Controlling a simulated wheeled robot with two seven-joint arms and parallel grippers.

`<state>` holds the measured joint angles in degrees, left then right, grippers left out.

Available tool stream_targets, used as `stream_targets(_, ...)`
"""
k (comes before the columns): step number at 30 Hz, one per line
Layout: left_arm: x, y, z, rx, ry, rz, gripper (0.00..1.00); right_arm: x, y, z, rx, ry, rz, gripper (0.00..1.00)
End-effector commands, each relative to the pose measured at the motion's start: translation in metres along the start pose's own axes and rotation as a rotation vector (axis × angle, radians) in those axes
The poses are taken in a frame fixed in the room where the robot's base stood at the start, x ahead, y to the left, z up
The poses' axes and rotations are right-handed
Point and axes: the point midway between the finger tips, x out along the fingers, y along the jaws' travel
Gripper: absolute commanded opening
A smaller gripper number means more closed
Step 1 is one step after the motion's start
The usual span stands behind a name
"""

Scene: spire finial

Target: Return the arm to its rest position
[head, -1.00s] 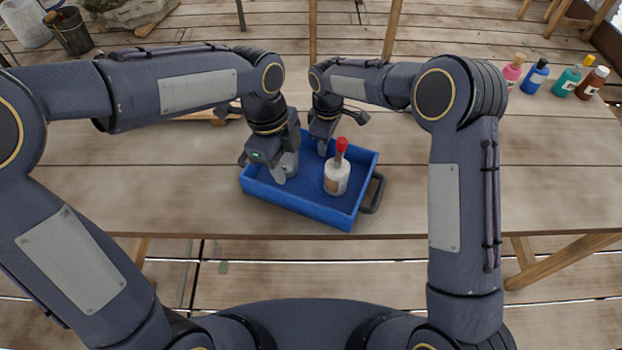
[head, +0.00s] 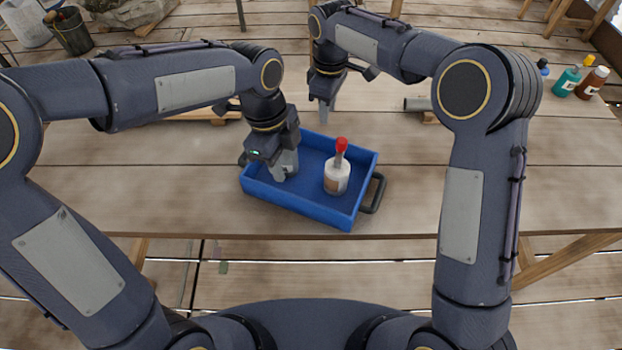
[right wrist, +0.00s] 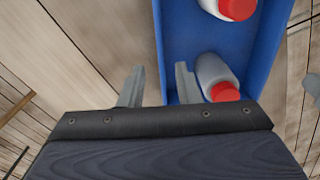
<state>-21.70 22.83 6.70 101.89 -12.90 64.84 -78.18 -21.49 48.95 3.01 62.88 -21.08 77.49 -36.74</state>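A blue tray (head: 310,212) with a dark side handle sits on the wooden table. A white bottle with a red top (head: 337,177) stands in its right half. The right wrist view shows two white, red-capped bottles in the tray, one at the top edge (right wrist: 230,8) and one lower down (right wrist: 217,77). My left gripper (head: 285,168) is low over the tray's left part; its grip is unclear. My right gripper (head: 325,112) is above the table beyond the tray's far edge. Its fingers are apart and empty in the right wrist view (right wrist: 158,85).
A blue-bodied bottle, partly hidden by my right arm, a teal bottle (head: 567,82) and a brown bottle (head: 592,83) stand at the table's far right. A grey cylindrical item (head: 417,104) lies right of my right gripper. The table's front right is clear.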

Motion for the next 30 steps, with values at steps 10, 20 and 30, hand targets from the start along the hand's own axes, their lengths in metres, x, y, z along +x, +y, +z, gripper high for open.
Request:
stream_targets(10, 0.0, 0.0, 0.0, 0.0, 0.0, 0.0, 0.3, 0.0, 0.0, 0.0, 0.0, 0.0, 0.001, 0.3)
stream_targets(20, -0.024, 0.029, 0.026, -0.283, 0.035, -0.075, 0.3, -0.044, -0.007, 0.06, 0.17, 0.087, 0.008, 0.3)
stream_targets(30, -0.054, 0.119, 0.068, -1.085, 0.208, -0.246, 0.3, -0.096, -0.089, 0.205, 0.663, 0.328, -0.002, 0.3)
